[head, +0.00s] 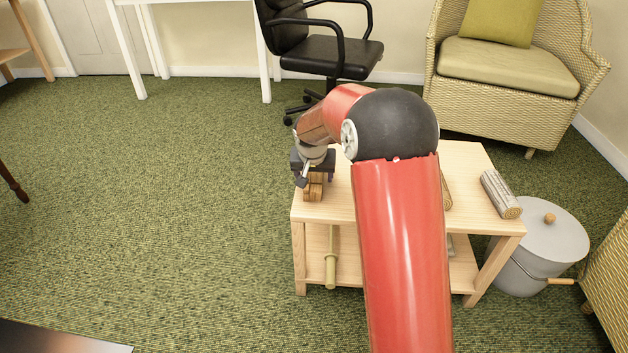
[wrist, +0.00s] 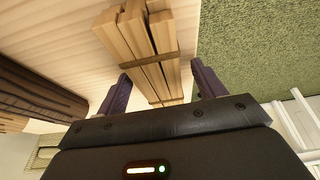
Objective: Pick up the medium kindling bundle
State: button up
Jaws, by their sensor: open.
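A kindling bundle of pale split sticks with brown bands (wrist: 150,45) lies on the wooden table; in the head view it shows as a small brown stack (head: 314,190) at the table's left end. I cannot tell its size class for sure. My gripper (wrist: 160,80) is open, with one dark purple finger on each side of the bundle in the wrist view. Gaps show between the fingers and the sticks. In the head view my gripper (head: 312,172) is just above the bundle. My arm hides the middle of the tabletop.
A grey-brown log-like bundle (head: 500,193) lies at the table's right end. Another wooden piece (head: 446,192) is partly hidden by my arm. Dark brown wood (wrist: 38,98) lies left in the wrist view. A pale rod (head: 331,258) is on the lower shelf. A lidded grey bucket (head: 540,250) stands right.

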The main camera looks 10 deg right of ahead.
jog(key=c, duration=1.1)
jog(key=shift+r, duration=0.1)
